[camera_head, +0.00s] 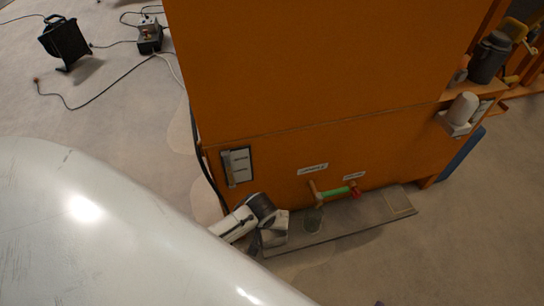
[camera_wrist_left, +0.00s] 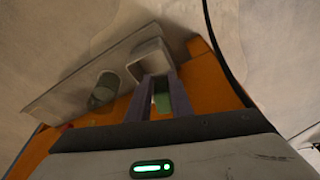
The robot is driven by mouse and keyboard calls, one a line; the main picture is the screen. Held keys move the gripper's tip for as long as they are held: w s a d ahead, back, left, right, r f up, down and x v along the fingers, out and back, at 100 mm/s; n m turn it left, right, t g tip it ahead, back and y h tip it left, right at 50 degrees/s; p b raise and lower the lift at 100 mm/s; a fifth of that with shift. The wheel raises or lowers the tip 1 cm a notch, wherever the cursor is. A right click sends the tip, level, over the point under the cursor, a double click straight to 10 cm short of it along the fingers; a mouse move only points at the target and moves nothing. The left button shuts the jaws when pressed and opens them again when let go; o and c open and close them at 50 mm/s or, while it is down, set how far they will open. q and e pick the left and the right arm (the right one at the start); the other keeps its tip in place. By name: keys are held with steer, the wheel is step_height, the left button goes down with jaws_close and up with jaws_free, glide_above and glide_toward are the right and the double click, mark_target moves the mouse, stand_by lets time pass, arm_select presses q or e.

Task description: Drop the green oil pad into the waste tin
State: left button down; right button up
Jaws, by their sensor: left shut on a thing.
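My left gripper (camera_wrist_left: 160,80) is shut on the green oil pad (camera_wrist_left: 162,103), which shows as a small green patch between the fingers in the left wrist view. A pale, square, open-topped container (camera_wrist_left: 150,48), which looks like the waste tin, lies just beyond the fingertips. I cannot tell whether the pad is over its opening. In the head view my left gripper (camera_head: 272,232) is low at the left end of the grey ledge; the pad cannot be made out there. My right gripper is not in view.
A dull green round pot (camera_wrist_left: 103,90) stands on the ledge (camera_head: 345,222) beside the tin; it also shows in the head view (camera_head: 313,218). A green and red valve handle (camera_head: 340,191) projects above it. The orange cabinet (camera_head: 300,80) rises close behind.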

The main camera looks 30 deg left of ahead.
arm_select(q)
steer(key=c, duration=1.5)
jaws_free()
steer(key=shift+r, duration=0.15)
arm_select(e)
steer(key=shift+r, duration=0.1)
arm_select(q)
steer(key=p+v, duration=0.5)
steer(key=v, duration=0.5)
steer(key=shift+s+d, duration=0.1)
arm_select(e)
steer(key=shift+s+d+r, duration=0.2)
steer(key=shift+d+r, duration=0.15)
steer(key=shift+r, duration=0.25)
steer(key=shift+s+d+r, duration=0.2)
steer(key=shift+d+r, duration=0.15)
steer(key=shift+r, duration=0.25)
